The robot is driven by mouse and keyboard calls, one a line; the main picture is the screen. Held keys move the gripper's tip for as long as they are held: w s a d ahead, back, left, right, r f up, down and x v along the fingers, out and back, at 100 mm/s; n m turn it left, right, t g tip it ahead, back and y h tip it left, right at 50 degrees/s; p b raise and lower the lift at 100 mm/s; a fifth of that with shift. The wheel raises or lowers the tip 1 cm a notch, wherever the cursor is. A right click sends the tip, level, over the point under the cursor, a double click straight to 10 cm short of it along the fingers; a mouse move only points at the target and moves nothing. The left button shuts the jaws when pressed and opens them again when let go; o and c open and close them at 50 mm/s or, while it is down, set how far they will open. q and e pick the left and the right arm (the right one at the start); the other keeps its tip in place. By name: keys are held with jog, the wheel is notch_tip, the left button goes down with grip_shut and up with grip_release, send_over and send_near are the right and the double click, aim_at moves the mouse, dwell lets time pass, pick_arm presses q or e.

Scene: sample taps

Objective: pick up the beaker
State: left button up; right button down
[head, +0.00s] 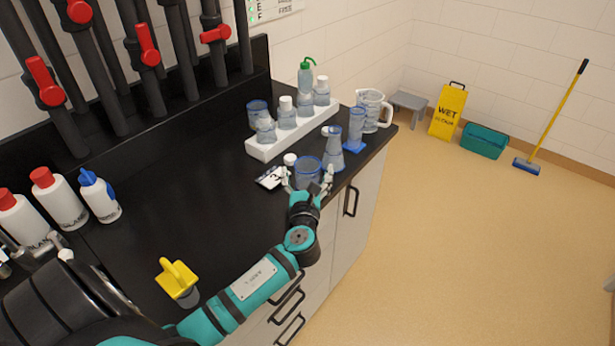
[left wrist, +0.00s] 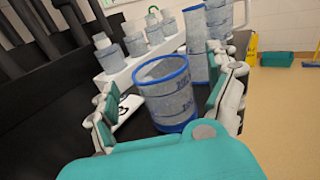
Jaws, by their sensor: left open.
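The beaker (head: 308,170) is clear with a blue rim and stands upright on the black bench near its right edge. It also shows in the left wrist view (left wrist: 165,95), with blue markings and a blue base band. My left gripper (head: 307,187) is open, its fingers on either side of the beaker's near part. In the left wrist view the gripper (left wrist: 168,112) has one finger left and one right of the beaker, with visible gaps. Whether either finger touches it cannot be told. My right gripper is not seen.
A conical flask (head: 333,155) stands just behind the beaker, with a blue-based cylinder (head: 356,130) and a jug (head: 373,110) beyond. A white rack (head: 262,150) holds several bottles. A numbered card (head: 270,178) lies left of the beaker. A yellow-handled object (head: 178,280) sits nearer. The bench's middle is clear.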

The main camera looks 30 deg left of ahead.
aim_at(308, 159)
pick_arm(q)
jog(key=x, duration=0.3)
jog(key=shift+w+a+f, duration=0.1)
jog(key=shift+w+a, duration=0.1)
jog(key=shift+w, duration=0.1)
jog(key=c, duration=1.1)
